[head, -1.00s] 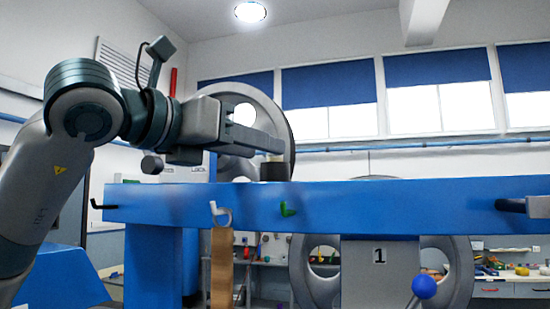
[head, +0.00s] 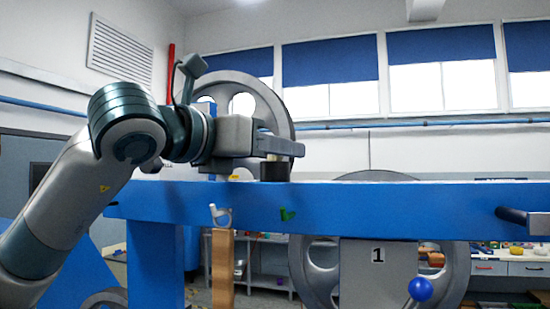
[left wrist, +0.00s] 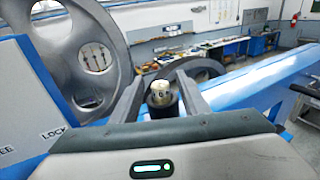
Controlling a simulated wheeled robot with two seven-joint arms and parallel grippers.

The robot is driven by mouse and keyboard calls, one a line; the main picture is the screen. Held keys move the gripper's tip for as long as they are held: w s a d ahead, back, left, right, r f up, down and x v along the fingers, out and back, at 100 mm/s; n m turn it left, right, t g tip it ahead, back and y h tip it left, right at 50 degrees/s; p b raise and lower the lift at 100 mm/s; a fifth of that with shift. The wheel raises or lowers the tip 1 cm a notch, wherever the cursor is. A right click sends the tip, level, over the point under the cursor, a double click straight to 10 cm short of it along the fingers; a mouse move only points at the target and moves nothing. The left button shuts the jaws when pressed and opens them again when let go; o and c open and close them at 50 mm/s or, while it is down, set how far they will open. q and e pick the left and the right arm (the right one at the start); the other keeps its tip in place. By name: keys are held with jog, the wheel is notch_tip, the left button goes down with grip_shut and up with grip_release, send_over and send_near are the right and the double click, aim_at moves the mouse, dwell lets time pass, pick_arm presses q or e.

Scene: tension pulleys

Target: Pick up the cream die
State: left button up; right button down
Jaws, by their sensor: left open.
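The cream die (left wrist: 160,88) with dark markings sits on top of a black round post (left wrist: 163,106) in the left wrist view. My left gripper (left wrist: 159,77) is open, with one finger on each side of the die and no clear contact. In the head view my left gripper (head: 296,148) reaches in from the left, level above the blue beam, its fingers just over the black post (head: 275,171). There the die is mostly or fully hidden by the fingers. My right gripper is not in view.
A large grey pulley wheel (head: 280,112) stands behind the gripper. A blue ball knob (head: 420,289) is at lower right.

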pick_arm(q)
grip_shut()
jog(key=shift+r, duration=0.1)
jog(key=shift+r+b, duration=0.75)
jog(key=shift+b, duration=0.1)
notch_tip(320, 180, up, 2)
jog(key=shift+r+b, duration=0.1)
jog(key=shift+b, duration=0.65)
jog(key=s+d+r+b, duration=0.5)
jog(key=s+d+r, duration=0.1)
jog(key=s, duration=0.4)
jog(key=shift+r+b, duration=0.3)
jog(key=shift+r, duration=0.3)
jog(key=shift+a, duration=0.1)
